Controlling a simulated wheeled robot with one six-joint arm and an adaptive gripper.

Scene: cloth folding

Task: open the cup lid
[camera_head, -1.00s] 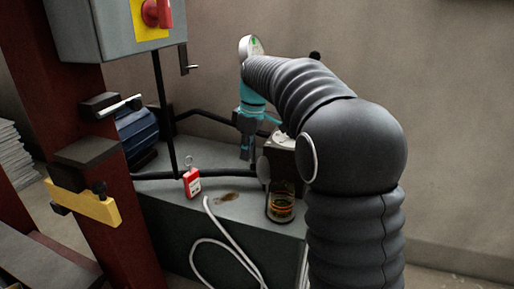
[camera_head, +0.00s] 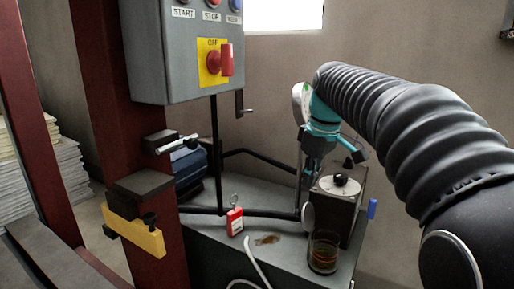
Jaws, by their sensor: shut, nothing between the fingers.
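A clear glass cup (camera_head: 323,252) with amber-brown contents stands on the grey machine top. A grey round disc, which looks like its lid (camera_head: 308,217), stands upright at the cup's upper left, tilted away from the mouth. Whether it is joined to the rim cannot be made out. My gripper (camera_head: 311,178) hangs from the teal wrist, pointing down, above and behind the disc, in front of the left edge of a dark box. It is shut and empty, with a gap between it and the cup. Its fingertips are small and dark here.
The dark box (camera_head: 337,197) with a black knob stands right behind the cup. A red padlock (camera_head: 235,221), a brown stain and a white cable lie to the left on the machine top (camera_head: 290,262). A control box (camera_head: 185,50) hangs at the upper left.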

